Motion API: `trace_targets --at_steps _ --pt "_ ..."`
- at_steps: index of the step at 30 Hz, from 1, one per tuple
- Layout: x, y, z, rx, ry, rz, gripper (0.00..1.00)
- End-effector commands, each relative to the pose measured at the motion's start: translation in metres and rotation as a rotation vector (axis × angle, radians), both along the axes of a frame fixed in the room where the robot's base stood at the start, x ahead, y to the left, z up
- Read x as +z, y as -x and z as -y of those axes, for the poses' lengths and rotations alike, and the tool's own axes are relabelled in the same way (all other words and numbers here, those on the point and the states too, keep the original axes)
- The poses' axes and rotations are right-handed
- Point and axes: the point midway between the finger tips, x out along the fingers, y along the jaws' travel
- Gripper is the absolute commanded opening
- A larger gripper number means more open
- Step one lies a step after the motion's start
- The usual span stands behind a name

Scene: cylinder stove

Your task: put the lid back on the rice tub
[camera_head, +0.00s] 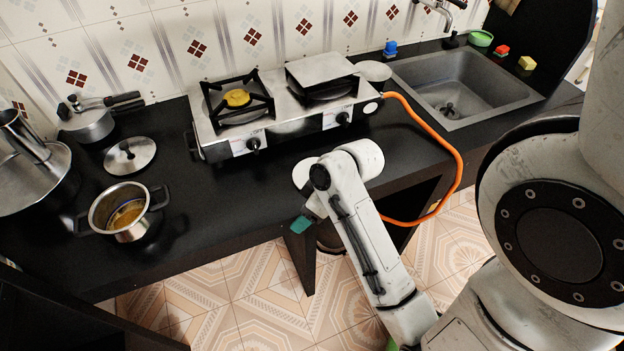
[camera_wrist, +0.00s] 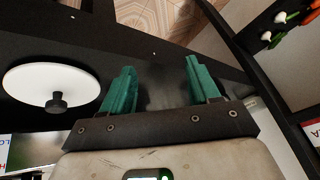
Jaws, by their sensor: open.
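A white round lid with a black knob (camera_wrist: 56,84) lies knob-up on the black counter, left of my gripper in the wrist view. In the head view a white disc, apparently this lid (camera_head: 301,173), is partly hidden by my arm. My gripper (camera_wrist: 161,66) has teal fingers apart with nothing between them; it is at the counter's front edge, beside the lid and not touching it. In the head view one teal finger shows below the wrist (camera_head: 302,225). I cannot tell for sure which vessel is the rice tub. A steel pot (camera_head: 118,212) stands open at the left with yellowish contents.
A steel lid (camera_head: 130,155) lies behind the steel pot. The two-burner stove (camera_head: 285,100) stands behind my arm, with an orange hose (camera_head: 455,150) looping over the counter edge. A pale round item (camera_head: 373,71) sits between stove and sink (camera_head: 465,85). The counter between pot and stove is clear.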

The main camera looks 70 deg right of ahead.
Motion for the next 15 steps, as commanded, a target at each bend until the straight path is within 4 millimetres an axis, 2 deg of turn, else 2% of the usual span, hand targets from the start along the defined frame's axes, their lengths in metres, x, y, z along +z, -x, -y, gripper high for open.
trace_targets --at_steps 1,6,10,15 --pt "0.003 0.003 0.023 -0.025 0.013 0.046 0.61" --pt "0.021 0.021 0.084 -0.048 0.084 0.185 0.61" --pt "0.034 0.040 0.120 -0.058 0.147 0.257 0.61" --pt "0.045 0.057 0.144 -0.063 0.203 0.306 0.61"
